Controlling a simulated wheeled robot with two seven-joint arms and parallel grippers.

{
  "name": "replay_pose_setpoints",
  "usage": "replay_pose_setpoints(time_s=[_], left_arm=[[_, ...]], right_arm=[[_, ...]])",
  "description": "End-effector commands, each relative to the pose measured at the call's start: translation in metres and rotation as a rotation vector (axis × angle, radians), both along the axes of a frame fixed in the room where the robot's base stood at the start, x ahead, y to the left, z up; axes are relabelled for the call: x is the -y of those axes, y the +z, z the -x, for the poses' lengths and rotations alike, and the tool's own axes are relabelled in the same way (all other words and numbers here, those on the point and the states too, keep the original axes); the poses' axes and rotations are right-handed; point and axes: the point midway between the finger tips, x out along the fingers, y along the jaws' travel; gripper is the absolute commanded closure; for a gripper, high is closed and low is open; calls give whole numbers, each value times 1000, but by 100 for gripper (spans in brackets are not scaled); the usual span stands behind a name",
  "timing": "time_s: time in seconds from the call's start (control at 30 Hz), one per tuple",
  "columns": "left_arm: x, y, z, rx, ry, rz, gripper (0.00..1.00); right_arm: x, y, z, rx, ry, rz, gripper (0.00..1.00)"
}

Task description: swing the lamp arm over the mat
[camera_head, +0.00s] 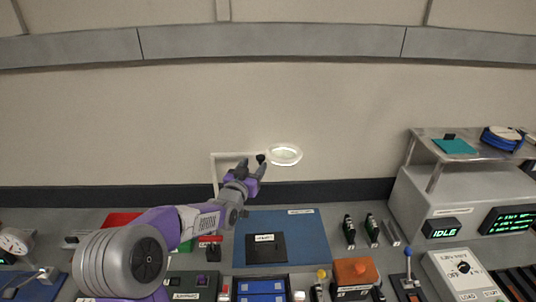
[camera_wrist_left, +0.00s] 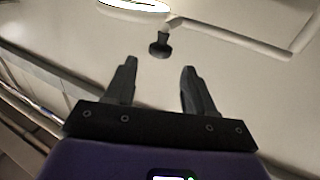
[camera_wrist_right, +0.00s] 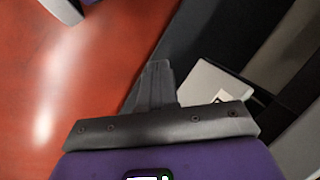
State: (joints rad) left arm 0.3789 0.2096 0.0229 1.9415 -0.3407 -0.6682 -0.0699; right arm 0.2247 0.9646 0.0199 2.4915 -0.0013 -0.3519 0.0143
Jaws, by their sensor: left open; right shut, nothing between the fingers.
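The lamp has a glowing oval head (camera_head: 284,154) and a thin white lamp arm (camera_head: 232,154) on a post at its left. A dark knob (camera_head: 260,158) hangs from the arm beside the head; it also shows in the left wrist view (camera_wrist_left: 159,46). The blue mat (camera_head: 312,245) lies on the bench, in front of and below the lamp. My left gripper (camera_head: 251,167) is open and empty, its fingers pointing at the knob, which appears just beyond the gap between the fingertips. My right gripper (camera_wrist_right: 157,68) is shut and empty, seen only in its wrist view.
A dark labelled plate (camera_head: 266,249) lies on the mat. Small black-and-green cells (camera_head: 349,230) stand to its right, with an orange block (camera_head: 355,271) in front. A grey cabinet with an IDLE display (camera_head: 441,229) stands at the right. Space above the mat looks clear.

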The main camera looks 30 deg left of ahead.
Motion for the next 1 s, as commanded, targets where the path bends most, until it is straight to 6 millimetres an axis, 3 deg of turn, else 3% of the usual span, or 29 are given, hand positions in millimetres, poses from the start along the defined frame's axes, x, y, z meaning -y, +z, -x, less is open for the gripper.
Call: replay_pose_setpoints(time_s=[0.4, 0.87, 1.0], left_arm=[[-7, -1, -57, -3, -2, 4, 46], [-9, -2, -68, -4, -2, 4, 46], [-9, -2, -68, -4, -2, 4, 66]], right_arm=[[0, 12, 0, 1, 0, 0, 100], [0, 13, -1, 1, 0, 0, 100], [0, 13, -1, 1, 0, 0, 100]])
